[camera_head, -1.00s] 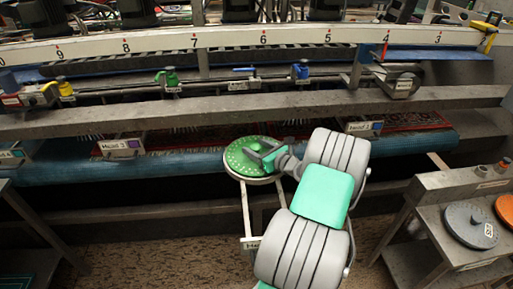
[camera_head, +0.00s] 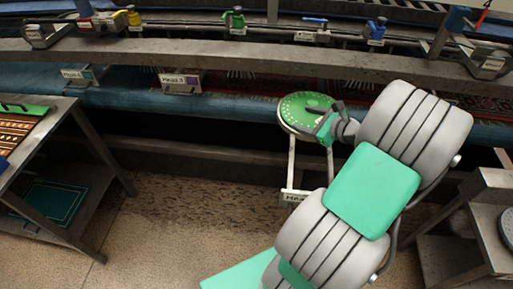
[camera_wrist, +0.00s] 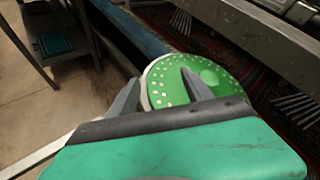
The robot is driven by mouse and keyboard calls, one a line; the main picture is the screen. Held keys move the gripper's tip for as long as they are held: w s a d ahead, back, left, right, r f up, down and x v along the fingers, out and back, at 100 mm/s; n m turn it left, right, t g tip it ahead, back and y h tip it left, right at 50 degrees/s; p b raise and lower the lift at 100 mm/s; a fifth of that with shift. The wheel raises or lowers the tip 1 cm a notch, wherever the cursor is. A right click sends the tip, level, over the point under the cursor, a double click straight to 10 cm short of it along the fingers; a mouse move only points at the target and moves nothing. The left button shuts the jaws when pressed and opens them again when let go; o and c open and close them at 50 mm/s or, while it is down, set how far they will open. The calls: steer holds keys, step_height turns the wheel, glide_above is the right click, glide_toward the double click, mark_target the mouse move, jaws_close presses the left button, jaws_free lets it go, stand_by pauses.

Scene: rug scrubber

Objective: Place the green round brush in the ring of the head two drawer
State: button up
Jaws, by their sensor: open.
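The green round brush (camera_head: 300,105) is a flat green disc with a ring of pale dots. It lies on a round pale holder at the end of a drawer arm (camera_head: 292,160) jutting out from the machine. A label (camera_head: 296,196) on that arm starts with "Hea"; its number is unreadable. My gripper (camera_head: 322,117) is open at the disc's right edge. In the wrist view the brush (camera_wrist: 203,81) shows beyond and between the two apart fingers (camera_wrist: 160,77), with nothing held. Whether the fingers touch the disc cannot be told. The ring beneath is mostly hidden by the brush.
A grey beam (camera_head: 200,48) and the blue roller (camera_head: 235,103) run behind the brush. A metal table (camera_head: 62,122) stands at the left and a grey stand (camera_head: 470,225) at the right. The floor (camera_head: 170,215) between is clear.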

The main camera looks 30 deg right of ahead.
steer(key=a+r+n+g, duration=0.2)
steer(key=a+n+g, duration=0.5)
steer(key=a+n, duration=1.15)
steer(key=s+a+r+n+g+h, duration=0.1)
steer(key=s+a+r+n+h, duration=0.1)
steer(key=s+a+n, duration=0.7)
steer(key=shift+s+a+r+n+g, duration=0.2)
steer(key=shift+s+r+n+g, duration=0.1)
steer(key=shift+s+r+n, duration=0.4)
steer(key=shift+d, duration=0.1)
